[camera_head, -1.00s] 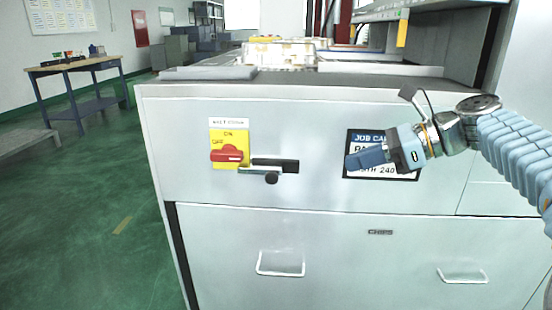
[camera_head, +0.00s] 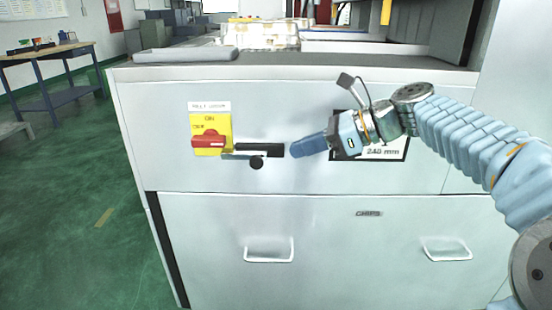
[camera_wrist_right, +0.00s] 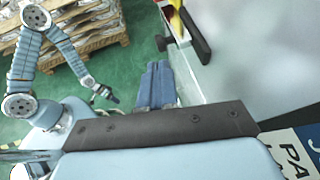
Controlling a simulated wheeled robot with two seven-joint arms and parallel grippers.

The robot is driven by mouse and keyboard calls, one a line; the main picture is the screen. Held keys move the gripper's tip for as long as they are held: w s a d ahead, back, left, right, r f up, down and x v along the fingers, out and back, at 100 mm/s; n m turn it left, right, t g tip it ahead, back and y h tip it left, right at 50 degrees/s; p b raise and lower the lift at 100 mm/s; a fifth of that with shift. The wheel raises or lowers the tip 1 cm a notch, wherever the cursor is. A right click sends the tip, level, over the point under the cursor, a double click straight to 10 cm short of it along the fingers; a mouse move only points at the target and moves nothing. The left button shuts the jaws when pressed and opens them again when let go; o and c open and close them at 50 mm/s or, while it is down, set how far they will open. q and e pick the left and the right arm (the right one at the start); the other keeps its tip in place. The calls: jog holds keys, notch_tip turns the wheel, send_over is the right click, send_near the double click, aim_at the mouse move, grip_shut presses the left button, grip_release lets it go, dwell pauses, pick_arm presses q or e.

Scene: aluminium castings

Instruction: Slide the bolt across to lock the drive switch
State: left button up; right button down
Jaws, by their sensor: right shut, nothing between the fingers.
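The drive switch is a red rotary handle (camera_head: 208,141) on a yellow plate (camera_head: 225,124), on the grey cabinet front. Just right of it is the bolt: a pale bar (camera_head: 238,154) with a round black knob (camera_head: 257,163), by a black block (camera_head: 272,150). In the right wrist view, the knob (camera_wrist_right: 162,42) and block (camera_wrist_right: 196,35) lie beyond the fingertips. My right gripper (camera_head: 292,151) is shut and empty, its blue fingers pointing left, just right of the block; contact is unclear. The fingers also show in the wrist view (camera_wrist_right: 157,68). My left gripper (camera_wrist_right: 110,95) shows small there; its jaws are unclear.
A job card (camera_head: 384,150) is partly hidden behind my right gripper. Drawers with handles (camera_head: 268,250) are below. Castings (camera_head: 262,35) and a grey bar (camera_head: 186,55) lie on the cabinet top. A wooden pallet (camera_wrist_right: 70,50) stands on the green floor.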

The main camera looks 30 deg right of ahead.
aim_at(254, 157)
pick_arm(q)
jog(key=shift+f, duration=0.25)
pick_arm(e)
jog(key=x, duration=0.6)
jog(key=shift+w+a+f, duration=0.1)
jog(key=shift+a, duration=0.05)
pick_arm(q)
jog(key=shift+r, duration=0.1)
pick_arm(e)
jog(key=w+a, duration=0.1)
jog(key=w+a+p, duration=0.1)
jog(key=a, duration=0.1)
jog(key=shift+a, duration=0.15)
pick_arm(q)
jog(key=shift+d+r, duration=0.1)
jog(key=shift+r, duration=0.65)
pick_arm(e)
jog(key=shift+w+a, duration=0.15)
jog(key=shift+a, duration=0.1)
